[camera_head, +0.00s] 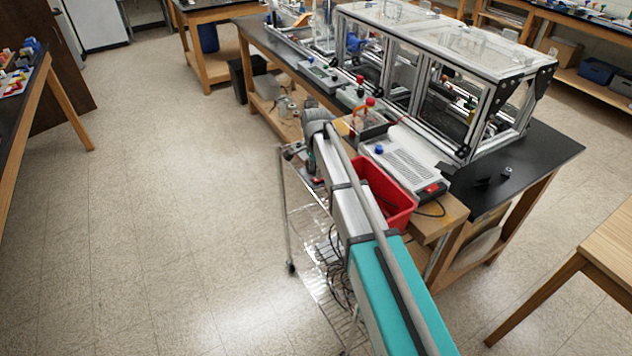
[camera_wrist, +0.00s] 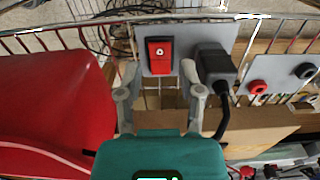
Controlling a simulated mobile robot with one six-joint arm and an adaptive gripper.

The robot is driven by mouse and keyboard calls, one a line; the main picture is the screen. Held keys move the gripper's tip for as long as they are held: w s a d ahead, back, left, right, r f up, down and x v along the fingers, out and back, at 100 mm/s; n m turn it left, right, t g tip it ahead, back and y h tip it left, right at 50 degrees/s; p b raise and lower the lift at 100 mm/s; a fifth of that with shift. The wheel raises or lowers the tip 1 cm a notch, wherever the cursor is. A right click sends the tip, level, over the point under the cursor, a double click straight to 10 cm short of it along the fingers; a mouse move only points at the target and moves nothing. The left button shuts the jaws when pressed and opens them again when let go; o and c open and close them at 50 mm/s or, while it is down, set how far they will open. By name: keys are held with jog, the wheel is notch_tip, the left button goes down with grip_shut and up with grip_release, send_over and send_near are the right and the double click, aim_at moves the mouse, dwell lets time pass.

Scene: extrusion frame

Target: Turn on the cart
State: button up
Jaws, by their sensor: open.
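In the wrist view, a red rocker switch (camera_wrist: 160,50) in a black surround sits on a grey panel (camera_wrist: 226,38) fixed to the cart's wire rack. My gripper (camera_wrist: 160,72) is open and empty, its fingertips to the lower left and lower right of the switch. I cannot tell whether they touch the panel. A black power plug (camera_wrist: 213,68) is in the panel close beside the right fingertip. In the head view, the wire cart (camera_head: 318,272) stands beside the bench, partly behind my arm. My gripper and the switch are hidden there.
A red bin (camera_wrist: 52,112) is left of my gripper; it also shows in the head view (camera_head: 400,205). A black cable (camera_wrist: 226,118) hangs from the plug. Red and black sockets (camera_wrist: 258,88) are at right. The floor (camera_head: 170,220) left of the cart is clear.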

aim_at(316, 180)
jog(key=shift+f+b, duration=1.3)
jog(key=shift+f, duration=0.25)
grip_shut()
